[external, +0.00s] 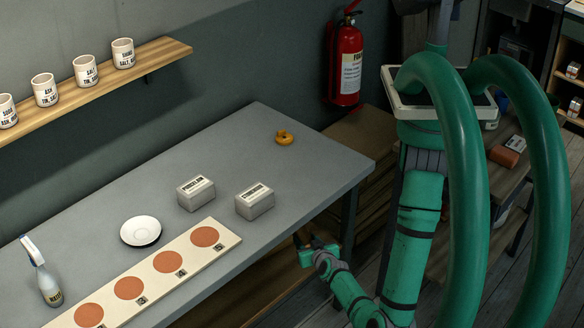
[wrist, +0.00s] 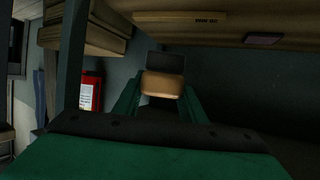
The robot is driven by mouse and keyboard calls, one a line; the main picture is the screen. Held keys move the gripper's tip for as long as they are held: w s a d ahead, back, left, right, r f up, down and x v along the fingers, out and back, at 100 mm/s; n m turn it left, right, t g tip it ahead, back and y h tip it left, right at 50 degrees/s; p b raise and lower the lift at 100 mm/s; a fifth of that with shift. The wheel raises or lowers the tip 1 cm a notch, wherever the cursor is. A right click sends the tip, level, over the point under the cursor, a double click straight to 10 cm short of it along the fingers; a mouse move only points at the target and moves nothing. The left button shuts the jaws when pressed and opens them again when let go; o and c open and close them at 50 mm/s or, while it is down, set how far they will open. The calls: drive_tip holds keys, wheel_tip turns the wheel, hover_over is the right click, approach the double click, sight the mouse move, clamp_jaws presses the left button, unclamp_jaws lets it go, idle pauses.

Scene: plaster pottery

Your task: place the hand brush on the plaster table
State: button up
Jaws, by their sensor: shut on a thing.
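The grey table, which I take as the plaster table (external: 285,157), fills the middle of the external view. My gripper (external: 306,246) is low beside its right front edge, apart from the tabletop. In the wrist view my gripper (wrist: 160,100) is shut on a tan block with a dark part beyond it, apparently the hand brush (wrist: 162,84). In the external view the held thing is mostly hidden and too small to make out.
On the table are two labelled boxes (external: 196,193) (external: 254,201), a white saucer (external: 141,231), a spray bottle (external: 47,283), a yellow-orange item (external: 284,137) and a board with terracotta discs (external: 168,271). A fire extinguisher (external: 346,62) hangs behind.

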drive_tip(key=w+d+r+m+h, duration=0.1)
drive_tip(key=w+d+m+h, duration=0.3)
drive_tip(key=d, duration=1)
drive_tip(key=w+d+m+h, duration=0.2)
drive_tip(key=w+d+h, duration=0.3)
drive_tip(key=d, duration=0.8)
drive_tip(key=w+a+n+y, duration=0.2)
drive_tip(key=w+y, duration=0.3)
drive_tip(key=w, duration=0.2)
drive_tip(key=shift+w+a+n+t, duration=0.15)
drive_tip(key=shift+n+t, duration=0.15)
drive_tip(key=shift+f, duration=0.15)
